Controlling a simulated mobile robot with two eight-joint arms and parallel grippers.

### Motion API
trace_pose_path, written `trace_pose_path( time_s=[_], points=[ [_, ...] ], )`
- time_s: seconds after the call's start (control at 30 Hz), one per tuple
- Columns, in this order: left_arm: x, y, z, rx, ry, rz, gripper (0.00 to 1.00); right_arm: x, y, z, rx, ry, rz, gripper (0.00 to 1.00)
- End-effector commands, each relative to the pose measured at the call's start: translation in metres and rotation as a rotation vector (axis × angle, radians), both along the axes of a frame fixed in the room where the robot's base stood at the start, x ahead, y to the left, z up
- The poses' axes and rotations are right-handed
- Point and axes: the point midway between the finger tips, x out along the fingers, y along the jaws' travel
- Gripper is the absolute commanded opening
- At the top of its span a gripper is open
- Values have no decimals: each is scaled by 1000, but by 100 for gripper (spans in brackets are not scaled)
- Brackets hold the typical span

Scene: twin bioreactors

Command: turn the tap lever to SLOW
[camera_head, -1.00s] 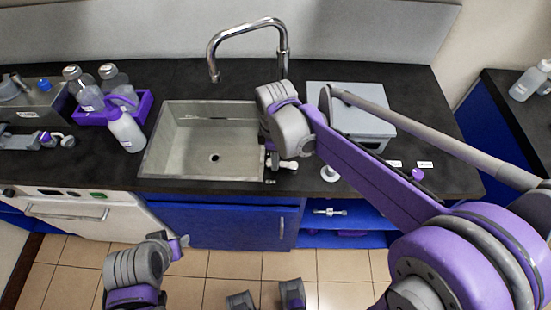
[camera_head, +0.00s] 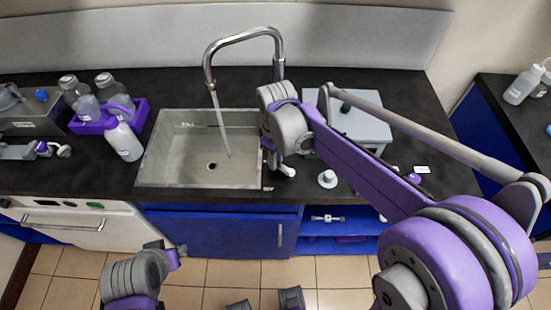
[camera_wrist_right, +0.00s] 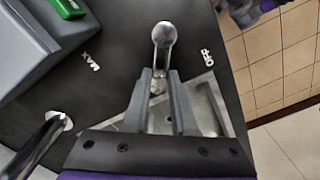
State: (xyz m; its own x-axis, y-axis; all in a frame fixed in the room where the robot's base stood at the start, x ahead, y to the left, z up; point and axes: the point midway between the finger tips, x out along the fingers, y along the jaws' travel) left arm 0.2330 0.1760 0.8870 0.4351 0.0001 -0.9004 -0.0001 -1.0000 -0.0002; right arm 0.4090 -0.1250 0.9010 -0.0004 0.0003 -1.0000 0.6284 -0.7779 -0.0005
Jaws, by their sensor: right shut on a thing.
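Water runs from the curved metal tap spout (camera_head: 245,36) into the sink (camera_head: 152,164). In the right wrist view the tap lever (camera_wrist_right: 164,35) is a short metal handle with a rounded end. It stands between a MAX label (camera_wrist_right: 90,61) on the left and an OFF label (camera_wrist_right: 207,57) on the right. No SLOW label can be read. My right gripper (camera_wrist_right: 160,78) is shut on the lever, with a finger on each side of it.
A grey box (camera_head: 365,125) stands right of the sink, close to my right arm. A purple rack (camera_head: 90,127) with bottles and a white wash bottle (camera_head: 123,138) stand left of it.

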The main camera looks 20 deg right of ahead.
Motion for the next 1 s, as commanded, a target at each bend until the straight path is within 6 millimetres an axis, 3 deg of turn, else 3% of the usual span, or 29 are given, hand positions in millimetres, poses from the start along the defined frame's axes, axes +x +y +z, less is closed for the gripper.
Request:
trace_pose_path(
  time_s=[0.3,0.33,0.5,0.8,1.0],
  points=[
    [0,0,0,0,0,0,50,1,0,1,0,-1,0,0],
    [0,0,0,0,0,0,50,1,0,1,0,-1,0,28],
    [0,0,0,0,0,0,50,0,0,0,-1,-1,0,55],
    [0,0,0,0,0,0,50,0,0,2,0,0,0,55],
    [1,0,3,0,-1,0,50,0,0,29,-1,-1,0,55]
  ],
)
